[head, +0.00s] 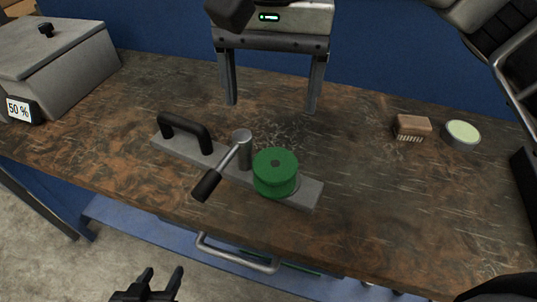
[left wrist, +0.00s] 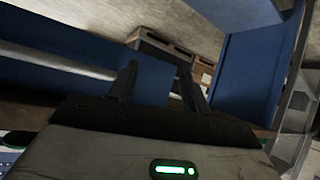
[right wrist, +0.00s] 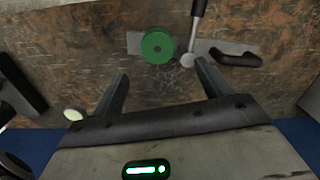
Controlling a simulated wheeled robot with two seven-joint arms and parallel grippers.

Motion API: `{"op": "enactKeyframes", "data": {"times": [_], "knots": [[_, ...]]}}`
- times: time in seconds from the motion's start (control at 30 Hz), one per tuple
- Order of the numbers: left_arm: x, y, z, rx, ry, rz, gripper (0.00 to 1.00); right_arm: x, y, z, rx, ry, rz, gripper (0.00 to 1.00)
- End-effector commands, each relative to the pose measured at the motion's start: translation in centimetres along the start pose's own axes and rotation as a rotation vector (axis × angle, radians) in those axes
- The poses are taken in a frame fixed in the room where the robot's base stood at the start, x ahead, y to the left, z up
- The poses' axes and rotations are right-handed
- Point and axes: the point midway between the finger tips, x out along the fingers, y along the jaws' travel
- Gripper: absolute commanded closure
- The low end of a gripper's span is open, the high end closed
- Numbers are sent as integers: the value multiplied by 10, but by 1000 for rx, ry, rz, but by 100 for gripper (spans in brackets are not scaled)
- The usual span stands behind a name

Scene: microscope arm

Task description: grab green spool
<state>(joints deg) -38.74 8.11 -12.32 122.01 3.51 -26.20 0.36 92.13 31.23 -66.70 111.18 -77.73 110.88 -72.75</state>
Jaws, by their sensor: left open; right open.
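The green spool (head: 275,172) sits upright on the right part of a grey metal bar (head: 305,192) lying on the workbench. A steel post with a black-gripped lever (head: 207,184) stands just left of it. The spool also shows in the right wrist view (right wrist: 157,46), beyond the fingers. My right gripper (head: 271,108) is open and empty, fingers pointing down, beyond the spool in the head view. The same gripper frames bare bench in the right wrist view (right wrist: 161,72). My left gripper (head: 163,272) is open and empty, low in front of the bench.
A black handle (head: 184,133) rises from the bar's left part. A brush (head: 413,126) and a round pale-green tin (head: 463,133) stand at right. A grey box (head: 60,65) with a "50 %" display (head: 20,110) stands at left. Bench between spool and brush is clear.

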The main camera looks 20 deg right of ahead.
Motion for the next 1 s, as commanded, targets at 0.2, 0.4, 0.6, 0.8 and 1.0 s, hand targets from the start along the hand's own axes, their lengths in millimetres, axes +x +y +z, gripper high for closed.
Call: {"op": "enactKeyframes", "data": {"times": [0.2, 0.4, 0.6, 0.8, 1.0], "knots": [[-1, 1, 0, -1, -3, 1, 52, 30, 5, -5, -2, 24, 19, 22], [-2, 1, 2, 0, -11, 0, 52, 73, 5, -5, -2, 21, 17, 22], [-1, 0, 6, 2, -23, -2, 52, 99, 5, -6, -3, 23, 14, 22], [-3, 0, 4, 4, -23, -3, 52, 112, 6, -7, -1, 21, 15, 22], [-6, 0, -1, 16, -23, -8, 52, 143, 9, -8, -2, 20, 14, 22]]}}
